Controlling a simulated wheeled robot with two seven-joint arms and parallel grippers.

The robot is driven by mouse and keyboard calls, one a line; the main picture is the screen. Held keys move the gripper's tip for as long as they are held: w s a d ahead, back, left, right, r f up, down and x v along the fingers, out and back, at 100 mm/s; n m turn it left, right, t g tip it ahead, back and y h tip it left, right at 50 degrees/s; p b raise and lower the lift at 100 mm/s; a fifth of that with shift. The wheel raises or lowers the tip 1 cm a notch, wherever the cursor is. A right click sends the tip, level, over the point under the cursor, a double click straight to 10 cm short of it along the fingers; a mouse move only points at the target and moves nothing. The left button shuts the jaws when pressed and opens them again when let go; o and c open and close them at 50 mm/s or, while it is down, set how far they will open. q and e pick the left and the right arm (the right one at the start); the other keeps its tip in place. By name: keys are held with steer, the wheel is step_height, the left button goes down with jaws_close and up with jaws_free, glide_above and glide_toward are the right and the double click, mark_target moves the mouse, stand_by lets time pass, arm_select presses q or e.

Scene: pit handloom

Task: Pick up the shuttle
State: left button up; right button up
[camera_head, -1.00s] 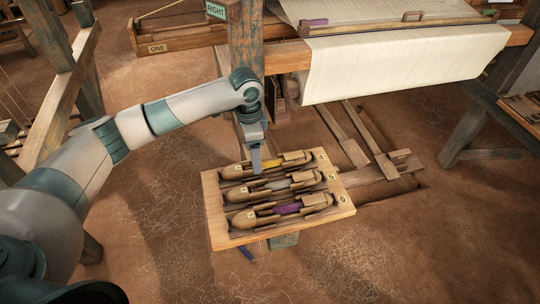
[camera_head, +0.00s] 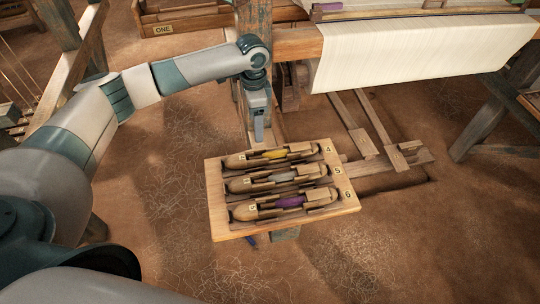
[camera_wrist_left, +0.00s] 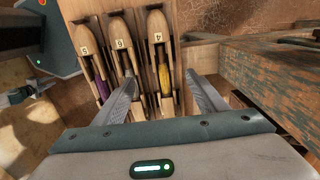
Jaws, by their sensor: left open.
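A shallow wooden tray (camera_head: 216,205) holds three wooden boat-shaped shuttles in a row of slots. The back one, the yellow shuttle (camera_head: 273,154), has yellow thread and also shows in the left wrist view (camera_wrist_left: 158,45), marked 4. The middle shuttle (camera_head: 285,177) has pale thread, and the front one, the purple shuttle (camera_head: 290,202), has purple thread. My left gripper (camera_head: 259,138) points down at the tray's back edge, by the yellow shuttle. In the left wrist view its fingers (camera_wrist_left: 162,82) are apart with the yellow shuttle showing between them, not gripped. My right gripper is out of view.
A wooden loom post (camera_head: 253,20) stands just behind my left gripper. The loom's beam with white cloth (camera_head: 420,50) is at the back right, with wooden treadles (camera_head: 365,140) below it. A box marked ONE (camera_head: 180,28) is at the back left. Earthen floor lies open around the tray.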

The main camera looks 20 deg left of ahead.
arm_select(q)
steer(key=p, duration=0.2)
glide_above(257, 156)
steer(key=f, duration=0.8)
steer(key=shift+s+d+f, duration=0.2)
steer(key=shift+d+f, duration=0.05)
steer(key=shift+f, duration=0.05)
steer(key=shift+f+p, duration=0.3)
steer(key=shift+f, duration=0.35)
steer(key=shift+w+f+p, duration=0.1)
steer(key=shift+f+p, duration=0.4)
steer(key=shift+f, duration=0.1)
step_height(257, 156, down, 3)
steer(key=shift+w+a+r+p, duration=0.1)
steer(key=shift+a+p, duration=0.05)
steer(key=shift+p, duration=0.4)
steer(key=shift+f, duration=0.6)
steer(key=shift+c, duration=0.3)
